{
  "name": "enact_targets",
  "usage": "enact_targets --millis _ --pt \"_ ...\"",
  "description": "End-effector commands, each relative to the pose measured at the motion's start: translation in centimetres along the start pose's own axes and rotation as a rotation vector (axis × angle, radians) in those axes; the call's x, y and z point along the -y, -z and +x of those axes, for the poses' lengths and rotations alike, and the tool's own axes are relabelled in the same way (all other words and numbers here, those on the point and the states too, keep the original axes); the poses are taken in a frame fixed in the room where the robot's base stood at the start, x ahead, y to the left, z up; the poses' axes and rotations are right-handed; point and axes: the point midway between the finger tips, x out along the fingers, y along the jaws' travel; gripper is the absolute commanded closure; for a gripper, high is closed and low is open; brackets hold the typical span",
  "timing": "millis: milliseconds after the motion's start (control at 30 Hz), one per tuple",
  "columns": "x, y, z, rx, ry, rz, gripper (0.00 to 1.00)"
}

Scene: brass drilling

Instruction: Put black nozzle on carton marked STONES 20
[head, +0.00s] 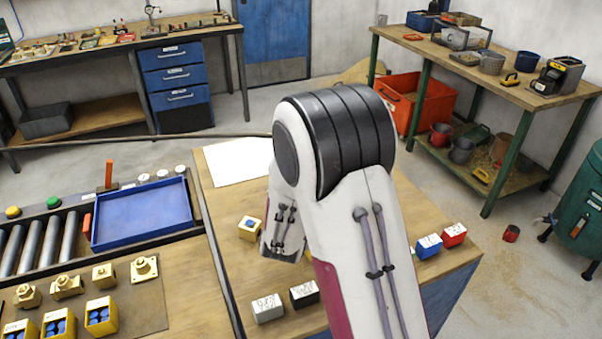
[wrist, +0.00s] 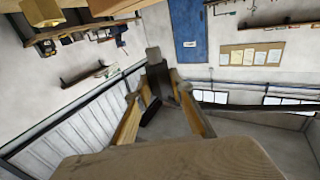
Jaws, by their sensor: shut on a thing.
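My gripper (wrist: 164,88) shows in the wrist view with its two yellowish fingers reaching away from the camera. It is shut on a dark piece (wrist: 154,78), which looks like the black nozzle; its outline is hard to make out. In the head view my arm hides the gripper and the held piece. Small cartons with white labelled tops stand on the right-hand bench: a grey one (head: 267,308), a black one (head: 304,293), a blue one (head: 428,246) and a red one (head: 454,235). Their writing is too small to read, so I cannot tell which is STONES 20.
A yellow box (head: 249,228) stands left of my arm, near a white sheet (head: 238,161). A blue tray (head: 142,213) lies beside rollers (head: 38,247) on the left. Brass fittings (head: 144,268) and yellow boxes (head: 100,316) stand at lower left.

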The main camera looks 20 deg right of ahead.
Motion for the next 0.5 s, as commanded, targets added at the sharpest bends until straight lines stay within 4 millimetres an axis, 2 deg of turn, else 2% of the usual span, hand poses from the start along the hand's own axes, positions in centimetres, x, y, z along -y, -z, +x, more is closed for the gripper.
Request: enact_targets --millis 500 --pt "0.01 -0.55 0.02 -0.002 0.0 0.0 1.0"
